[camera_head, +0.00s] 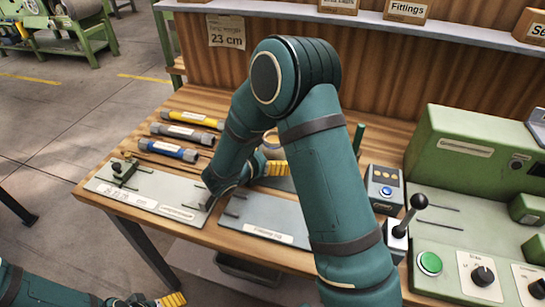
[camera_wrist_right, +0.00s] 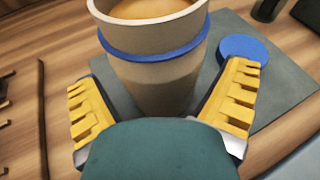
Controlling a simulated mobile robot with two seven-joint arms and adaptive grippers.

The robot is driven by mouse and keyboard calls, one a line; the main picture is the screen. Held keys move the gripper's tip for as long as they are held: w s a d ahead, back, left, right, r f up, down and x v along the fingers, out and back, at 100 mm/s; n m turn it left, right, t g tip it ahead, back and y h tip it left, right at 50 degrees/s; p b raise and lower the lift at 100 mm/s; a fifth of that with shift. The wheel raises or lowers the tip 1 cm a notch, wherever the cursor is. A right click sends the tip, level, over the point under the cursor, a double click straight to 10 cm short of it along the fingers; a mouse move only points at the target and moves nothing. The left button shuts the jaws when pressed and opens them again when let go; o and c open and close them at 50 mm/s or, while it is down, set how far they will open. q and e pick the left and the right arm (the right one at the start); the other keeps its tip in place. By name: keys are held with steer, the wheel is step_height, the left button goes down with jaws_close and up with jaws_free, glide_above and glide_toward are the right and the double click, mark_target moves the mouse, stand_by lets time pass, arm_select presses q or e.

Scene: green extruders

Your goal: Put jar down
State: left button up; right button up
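The jar (camera_wrist_right: 155,75) is a beige, tapering cup with a blue band and orange-brown contents. It stands upright on a grey mat (camera_wrist_right: 285,75) in the right wrist view. My right gripper (camera_wrist_right: 165,105) is open, with its yellow fingers on either side of the jar and a narrow gap showing beside it. My left gripper (camera_head: 165,301) is cut off at the bottom edge.
A blue disc (camera_wrist_right: 240,48) lies beside the jar. Grey plates (camera_head: 262,217) lie in front. A green machine (camera_head: 470,155) and a black-knobbed lever (camera_head: 418,202) stand at right.

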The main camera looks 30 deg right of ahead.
steer(key=shift+r, duration=0.2)
steer(key=p+v, duration=0.2)
steer(key=v, duration=1)
steer(key=shift+f, duration=0.1)
